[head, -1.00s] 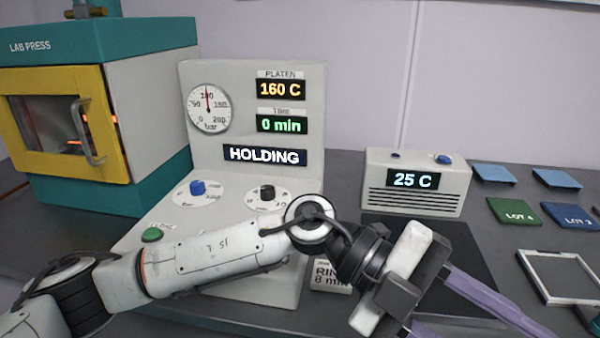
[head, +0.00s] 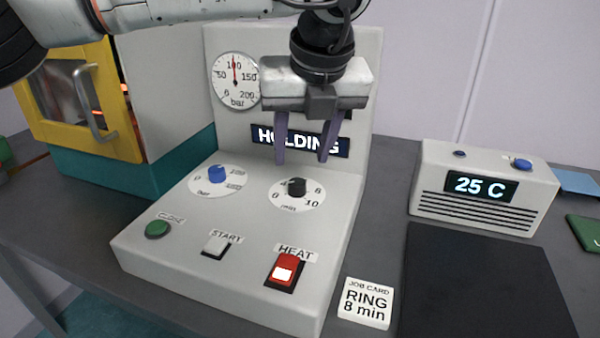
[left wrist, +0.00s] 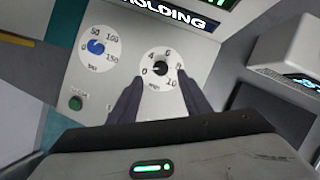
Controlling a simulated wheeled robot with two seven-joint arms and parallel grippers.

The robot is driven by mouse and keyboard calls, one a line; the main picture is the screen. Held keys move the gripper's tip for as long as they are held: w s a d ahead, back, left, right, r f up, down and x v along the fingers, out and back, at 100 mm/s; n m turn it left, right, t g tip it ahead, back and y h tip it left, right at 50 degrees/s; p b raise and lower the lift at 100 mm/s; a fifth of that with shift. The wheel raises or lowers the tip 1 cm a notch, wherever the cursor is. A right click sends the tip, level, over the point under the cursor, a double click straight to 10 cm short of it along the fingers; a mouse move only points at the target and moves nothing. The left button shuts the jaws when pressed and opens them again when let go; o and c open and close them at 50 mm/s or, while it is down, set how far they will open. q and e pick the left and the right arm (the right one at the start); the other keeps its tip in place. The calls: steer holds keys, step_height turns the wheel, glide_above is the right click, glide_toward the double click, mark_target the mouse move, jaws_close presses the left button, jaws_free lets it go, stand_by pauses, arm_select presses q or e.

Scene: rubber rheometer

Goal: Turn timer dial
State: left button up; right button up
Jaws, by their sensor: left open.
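The timer dial is a black knob (head: 296,187) on a round white scale marked in minutes, on the sloped front of the grey control panel (head: 340,235). It also shows in the left wrist view (left wrist: 159,69), between and beyond the fingers. My left gripper (head: 302,158) hangs above the dial in the head view, fingers pointing down. It is open and empty, apart from the knob. The job card (head: 366,304) reads RING 8 min. The HOLDING display (head: 266,138) is partly hidden behind the fingers. My right gripper is not in view.
A blue pressure knob (head: 217,173) sits left of the timer dial. Green close button (head: 158,229), start button (head: 216,246) and lit red heat switch (head: 286,270) lie in front. The lab press (head: 165,100) stands left. A 25 C unit (head: 484,188) and black mat (head: 480,285) are right.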

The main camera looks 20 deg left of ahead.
mark_target(297, 181)
arm_select(q)
steer(key=x, duration=0.7)
steer(key=shift+f, duration=0.2)
steer(key=c, duration=1)
steer(key=shift+c, duration=0.2)
